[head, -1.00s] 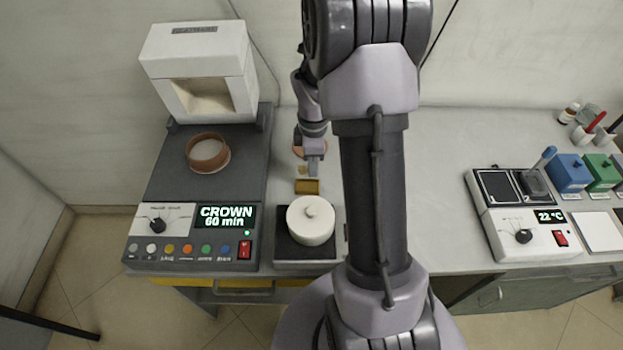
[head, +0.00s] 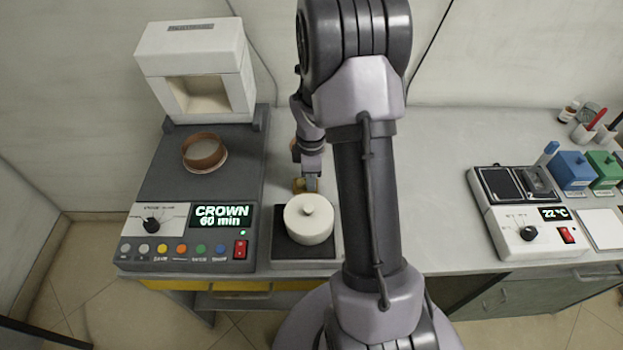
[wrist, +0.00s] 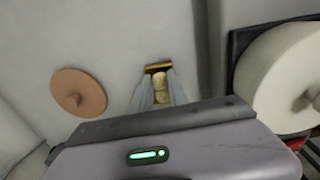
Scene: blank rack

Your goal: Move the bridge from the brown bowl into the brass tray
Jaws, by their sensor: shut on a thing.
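My gripper (head: 311,184) is low over the counter at the small brass tray (head: 298,186), and partly covers it in the head view. In the wrist view my gripper (wrist: 160,90) is shut on a small beige piece, the bridge (wrist: 161,84). The brass tray (wrist: 158,67) shows just beyond the fingertips, behind the bridge. I cannot tell whether the bridge touches the tray. The brown bowl (head: 204,150) stands on the dark plate of the furnace unit, to the left. A brown lid with a knob (wrist: 78,92) lies on the counter.
A white lidded pot (head: 308,219) stands on a dark pad close in front of the tray. The furnace (head: 196,68) with its control panel is to the left. A hot plate unit (head: 524,205) and coloured boxes stand to the right.

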